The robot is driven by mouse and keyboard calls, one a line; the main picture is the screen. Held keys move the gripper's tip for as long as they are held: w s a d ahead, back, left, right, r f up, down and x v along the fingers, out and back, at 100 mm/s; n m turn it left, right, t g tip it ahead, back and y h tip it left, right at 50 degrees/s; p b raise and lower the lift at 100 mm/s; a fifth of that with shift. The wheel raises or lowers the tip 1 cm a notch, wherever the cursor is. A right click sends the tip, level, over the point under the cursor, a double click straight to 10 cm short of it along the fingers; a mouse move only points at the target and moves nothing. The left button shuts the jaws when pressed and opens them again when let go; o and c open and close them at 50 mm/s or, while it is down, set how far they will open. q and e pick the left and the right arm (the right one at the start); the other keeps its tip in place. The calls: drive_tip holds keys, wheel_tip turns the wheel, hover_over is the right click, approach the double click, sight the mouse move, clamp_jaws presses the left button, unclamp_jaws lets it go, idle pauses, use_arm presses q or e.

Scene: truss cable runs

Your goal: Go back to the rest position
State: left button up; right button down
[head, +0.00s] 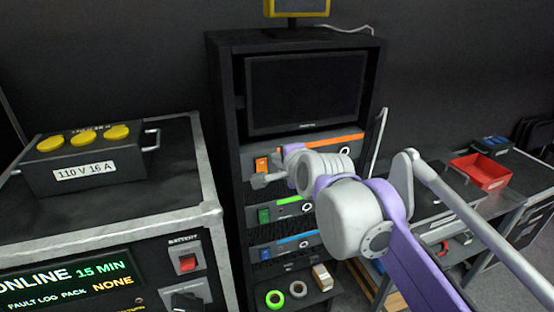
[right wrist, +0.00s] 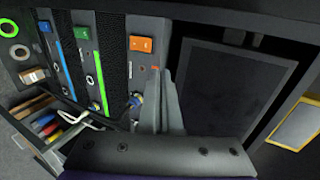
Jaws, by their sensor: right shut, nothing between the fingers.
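My right gripper (head: 268,181) reaches in from the right in the head view, in front of the black rack (head: 225,130). Its fingers point left, close to the orange-switch unit (head: 262,164) under the dark monitor (head: 303,92). In the right wrist view the gripper fingers (right wrist: 163,98) are together and empty, beside the unit with the orange switch (right wrist: 141,44). I cannot tell whether they touch its front. Part of that unit is hidden behind my wrist in the head view. My left gripper is not in view.
Units with a green switch (head: 264,215) and a blue switch (head: 253,252) sit below. A power case (head: 110,240) with a yellow-capped box (head: 85,160) stands at the left. A table with a red tray (head: 481,172) stands at the right, behind my right arm.

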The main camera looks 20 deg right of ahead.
drive_tip(key=s+f+n+g, duration=0.3)
drive_tip(key=s+f+n, duration=0.5)
drive_tip(key=s+f, duration=0.5)
drive_tip(key=s+f+n+g, duration=0.4)
drive_tip(key=s+f+n, duration=0.5)
drive_tip(key=s+f, duration=0.4)
wheel_tip(320, 180, down, 5)
drive_tip(key=shift+s+r+n, duration=0.1)
drive_tip(key=shift+s+n, duration=0.05)
drive_tip(key=shift+n, duration=0.15)
